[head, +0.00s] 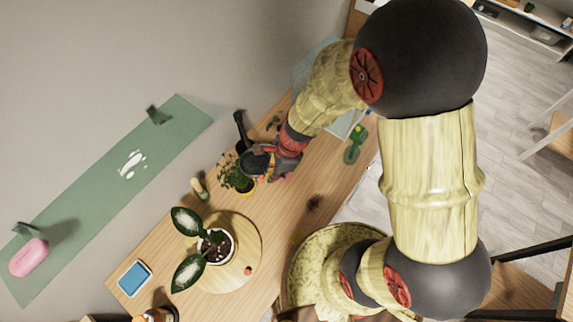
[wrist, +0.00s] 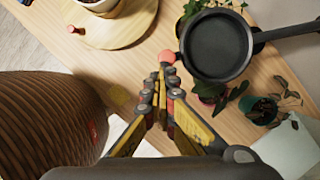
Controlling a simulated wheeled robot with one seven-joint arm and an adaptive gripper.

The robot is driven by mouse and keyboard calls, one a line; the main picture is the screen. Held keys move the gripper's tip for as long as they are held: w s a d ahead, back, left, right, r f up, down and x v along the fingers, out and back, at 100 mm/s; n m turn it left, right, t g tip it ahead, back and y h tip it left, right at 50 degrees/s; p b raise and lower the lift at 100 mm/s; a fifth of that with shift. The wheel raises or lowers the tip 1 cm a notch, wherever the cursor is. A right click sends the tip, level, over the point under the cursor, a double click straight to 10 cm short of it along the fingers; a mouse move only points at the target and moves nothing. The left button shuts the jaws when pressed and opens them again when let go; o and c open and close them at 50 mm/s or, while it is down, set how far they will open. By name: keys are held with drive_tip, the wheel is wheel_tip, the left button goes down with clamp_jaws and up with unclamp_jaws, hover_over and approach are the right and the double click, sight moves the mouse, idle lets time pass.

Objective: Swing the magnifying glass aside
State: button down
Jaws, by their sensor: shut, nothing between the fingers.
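I see no clear-lensed magnifying glass. A black round, rimmed thing with a long handle, like a small frying pan (wrist: 217,45), is at the upper right of the wrist view. In the head view its handle (head: 242,128) points up beside my gripper. It covers part of a leafy green plant (head: 235,177) in a yellow pot. A pinkish-red ball (wrist: 166,57) sits at the pan's left rim. My gripper (wrist: 163,75) is shut and empty, its tips just below the ball; I cannot tell whether they touch. In the head view my gripper (head: 270,172) partly hides the pan.
A variegated plant (head: 218,243) stands on a round wooden board (head: 247,240). A blue-topped box (head: 134,278) lies at the table's left end. Bare wood (head: 290,215) shows near the front edge.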

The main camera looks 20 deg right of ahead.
drive_tip(key=w+a+m+t+p, duration=0.1)
drive_tip(key=a+m+p, duration=0.3)
drive_tip(key=a, duration=1.2)
drive_tip(key=shift+w+a+m+h, duration=0.3)
drive_tip(key=shift+w+m, duration=0.1)
drive_tip(key=shift+d, duration=0.1)
